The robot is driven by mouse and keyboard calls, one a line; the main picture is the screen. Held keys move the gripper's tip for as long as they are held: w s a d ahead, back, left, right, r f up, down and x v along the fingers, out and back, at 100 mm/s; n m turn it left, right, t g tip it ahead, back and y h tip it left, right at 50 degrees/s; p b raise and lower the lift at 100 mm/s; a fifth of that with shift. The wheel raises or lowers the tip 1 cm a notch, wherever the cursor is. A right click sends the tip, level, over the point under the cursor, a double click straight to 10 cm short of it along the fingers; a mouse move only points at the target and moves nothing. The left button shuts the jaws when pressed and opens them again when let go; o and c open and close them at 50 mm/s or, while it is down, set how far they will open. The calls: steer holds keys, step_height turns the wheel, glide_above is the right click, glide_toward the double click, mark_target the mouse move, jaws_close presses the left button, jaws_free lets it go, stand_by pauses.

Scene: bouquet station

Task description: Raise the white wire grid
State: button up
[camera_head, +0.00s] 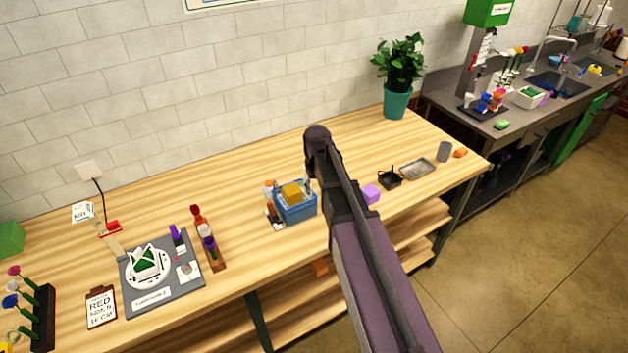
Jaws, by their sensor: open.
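I cannot make out the white wire grid for certain in the head view. A blue bin (296,208) with a yellow-orange block (292,193) on top stands near the middle of the wooden table. My arm reaches over the table from the lower right and covers the area just right of the bin. A small grey part of my gripper (308,187) shows at the bin's right back side, beside the block. The rest of my gripper is hidden behind my arm. I see nothing held in it.
Small dark and white items (272,212) stand against the bin's left side. A purple block (371,194), a black tray (389,178) and a grey metal tray (418,169) lie to the right. A grey board (160,300) lies at left. The back of the table is mostly clear.

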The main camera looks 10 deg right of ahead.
steer(key=s+f+m+b, duration=0.1)
steer(key=s+f+b, duration=0.3)
steer(key=s, duration=0.4)
steer(key=s+f+m+b, duration=0.1)
steer(key=s+f+b, duration=0.3)
steer(key=s, duration=0.4)
steer(key=shift+f, duration=0.35)
steer(key=shift+s, duration=0.1)
steer(key=shift+s+f, duration=0.1)
steer(key=shift+s, duration=0.05)
steer(key=shift+c, duration=0.4)
steer(key=shift+d, duration=0.1)
steer(key=shift+d, duration=0.4)
steer(key=shift+d, duration=0.1)
